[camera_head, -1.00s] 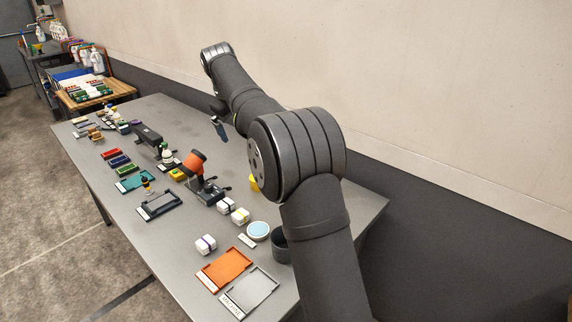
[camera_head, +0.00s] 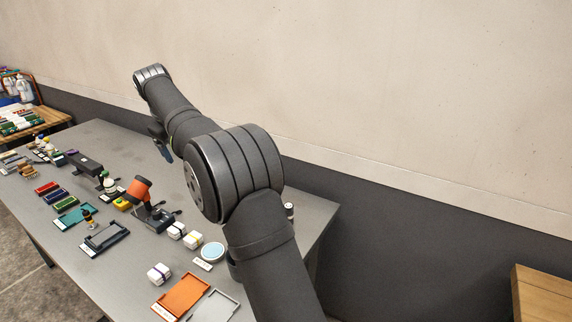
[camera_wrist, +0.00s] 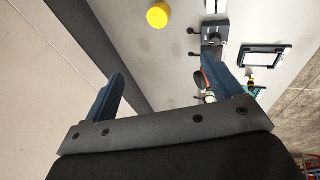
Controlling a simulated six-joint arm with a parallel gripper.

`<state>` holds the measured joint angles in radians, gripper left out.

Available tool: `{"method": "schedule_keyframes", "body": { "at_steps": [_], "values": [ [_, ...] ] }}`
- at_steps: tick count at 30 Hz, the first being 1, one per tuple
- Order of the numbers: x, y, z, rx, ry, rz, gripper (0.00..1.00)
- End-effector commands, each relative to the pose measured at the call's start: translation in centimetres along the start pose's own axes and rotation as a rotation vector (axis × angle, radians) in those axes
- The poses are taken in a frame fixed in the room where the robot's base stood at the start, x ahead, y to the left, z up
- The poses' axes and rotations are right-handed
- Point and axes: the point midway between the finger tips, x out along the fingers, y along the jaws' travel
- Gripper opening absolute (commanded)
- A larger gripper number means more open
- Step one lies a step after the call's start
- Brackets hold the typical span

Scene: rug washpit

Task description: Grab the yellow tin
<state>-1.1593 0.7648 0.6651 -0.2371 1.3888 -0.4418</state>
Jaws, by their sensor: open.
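The yellow tin (camera_wrist: 157,15) shows as a round yellow disc on the grey table near the top of the wrist view. It lies beyond my fingertips and apart from them. In the head view my arm's elbow hides its spot. My gripper (camera_wrist: 170,72) is open and empty, its two blue fingers spread wide. In the head view the gripper (camera_head: 163,148) hangs over the back of the table, partly hidden by the arm.
An orange-topped tool (camera_head: 139,189) on a dark base stands mid-table. White wrapped blocks (camera_head: 160,273), an orange tray (camera_head: 181,296) and a round light-blue-topped item (camera_head: 213,252) lie at the front. A wall runs close behind the table (camera_head: 120,275).

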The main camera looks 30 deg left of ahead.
Motion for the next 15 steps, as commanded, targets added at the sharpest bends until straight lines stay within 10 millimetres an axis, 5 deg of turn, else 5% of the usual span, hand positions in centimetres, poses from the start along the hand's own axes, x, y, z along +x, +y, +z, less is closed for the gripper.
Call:
{"method": "schedule_keyframes", "body": {
  "at_steps": [4,10,15],
  "values": [
    [2.7,0.8,0.4,0.026,0.01,-0.042,0.84],
    [11.9,3.8,2.3,0.167,0.093,-0.202,0.84],
    [16.3,5.5,3.5,0.263,0.153,-0.275,0.84]
  ]
}}
